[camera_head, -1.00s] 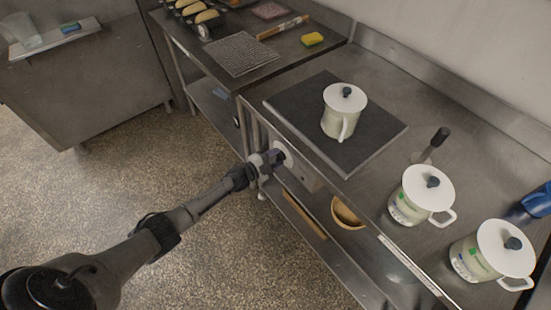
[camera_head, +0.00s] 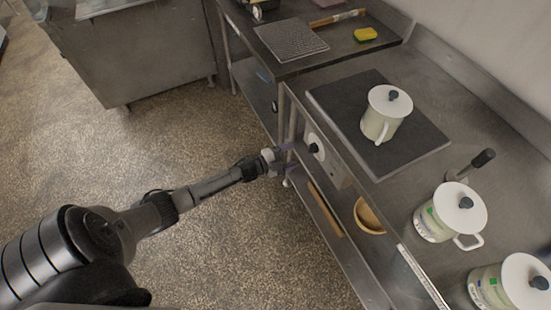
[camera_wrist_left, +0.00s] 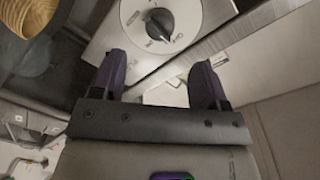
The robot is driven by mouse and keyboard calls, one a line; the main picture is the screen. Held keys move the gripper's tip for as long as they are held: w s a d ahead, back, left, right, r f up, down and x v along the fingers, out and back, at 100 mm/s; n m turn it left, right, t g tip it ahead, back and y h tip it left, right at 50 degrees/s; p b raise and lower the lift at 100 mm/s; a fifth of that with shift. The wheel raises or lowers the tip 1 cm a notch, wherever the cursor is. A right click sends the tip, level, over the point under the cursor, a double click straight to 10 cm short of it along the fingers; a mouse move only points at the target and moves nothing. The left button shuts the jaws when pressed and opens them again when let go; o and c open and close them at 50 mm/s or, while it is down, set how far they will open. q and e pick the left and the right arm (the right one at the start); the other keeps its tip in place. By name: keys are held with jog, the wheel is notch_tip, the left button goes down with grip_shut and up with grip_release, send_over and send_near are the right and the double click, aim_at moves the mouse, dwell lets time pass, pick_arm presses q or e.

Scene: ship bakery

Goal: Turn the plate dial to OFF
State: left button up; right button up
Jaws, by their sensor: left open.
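The plate dial (camera_head: 315,148) is a dark knob on a pale round disc, on the front of a box at the counter's front edge. In the left wrist view the dial (camera_wrist_left: 160,25) shows at the top, beyond the fingertips, with small marks around it; they are too small to read surely, so its setting is unclear. The dark hot plate (camera_head: 338,97) lies on the counter above and carries a lidded white pot (camera_head: 378,122). My left gripper (camera_head: 286,158) is open and empty, a short way in front of the dial and apart from it. My right gripper is not in view.
Two more lidded pots (camera_head: 432,222) (camera_head: 492,285) stand at the counter's right. A wooden bowl (camera_head: 369,214) sits on the shelf below. A rack (camera_head: 291,39) and a sponge (camera_head: 366,34) lie on the back table. The floor left of the counter is clear.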

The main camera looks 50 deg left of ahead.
pick_arm(q)
jog(key=shift+v, duration=2.9)
